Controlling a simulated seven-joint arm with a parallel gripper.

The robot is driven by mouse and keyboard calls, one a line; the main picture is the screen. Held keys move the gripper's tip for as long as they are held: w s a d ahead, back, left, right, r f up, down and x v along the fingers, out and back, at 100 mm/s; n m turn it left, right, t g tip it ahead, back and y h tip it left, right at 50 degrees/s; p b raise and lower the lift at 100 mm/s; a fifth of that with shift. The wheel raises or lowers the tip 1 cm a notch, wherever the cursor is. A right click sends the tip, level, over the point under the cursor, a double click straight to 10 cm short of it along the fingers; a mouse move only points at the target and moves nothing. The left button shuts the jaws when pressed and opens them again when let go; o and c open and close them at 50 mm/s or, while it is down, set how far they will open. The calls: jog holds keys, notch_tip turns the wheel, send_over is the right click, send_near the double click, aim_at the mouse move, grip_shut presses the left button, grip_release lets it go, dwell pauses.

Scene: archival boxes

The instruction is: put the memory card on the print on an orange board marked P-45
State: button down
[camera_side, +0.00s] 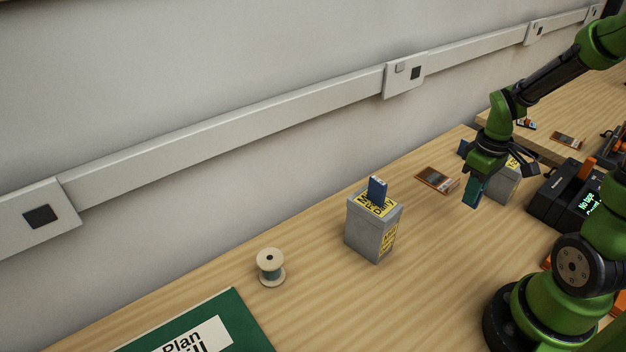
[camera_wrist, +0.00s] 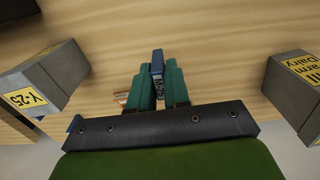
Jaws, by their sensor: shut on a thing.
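My gripper (camera_side: 474,192) has teal fingers and is shut on a small blue memory card (camera_wrist: 157,65). In the wrist view the card stands between the fingertips (camera_wrist: 160,85), with a white label whose text I cannot read for certain. The card is held above the bare wood table. A print on an orange-brown board (camera_side: 437,180) lies flat just left of the gripper in the side view. A second similar board (camera_side: 567,140) lies farther back at the right. No P-45 mark is readable on either. In the wrist view a board's edge (camera_wrist: 121,98) shows, mostly hidden behind the fingers.
A grey box (camera_side: 370,236) with yellow labels has a blue card (camera_side: 377,187) upright on top. Another grey box (camera_side: 505,185) stands behind the gripper; the wrist view shows one marked Y-25 (camera_wrist: 52,82).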

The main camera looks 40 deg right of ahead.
jog(key=w+d, duration=0.2)
jog(key=w, duration=0.2)
jog(key=w+d+f, duration=0.1)
jog(key=w+d, duration=0.2)
jog(key=w, duration=0.1)
jog(key=w+d, duration=0.2)
jog(key=w, duration=0.2)
jog(key=shift+w+d+f, duration=0.15)
jog(key=shift+w+d, duration=0.15)
jog(key=shift+w+d+f, duration=0.15)
jog(key=shift+w+f, duration=0.05)
jog(key=shift+w, duration=0.05)
jog(key=shift+f, duration=1.6)
jog(key=shift+f, duration=0.15)
jog(key=c, duration=1.1)
grip_release()
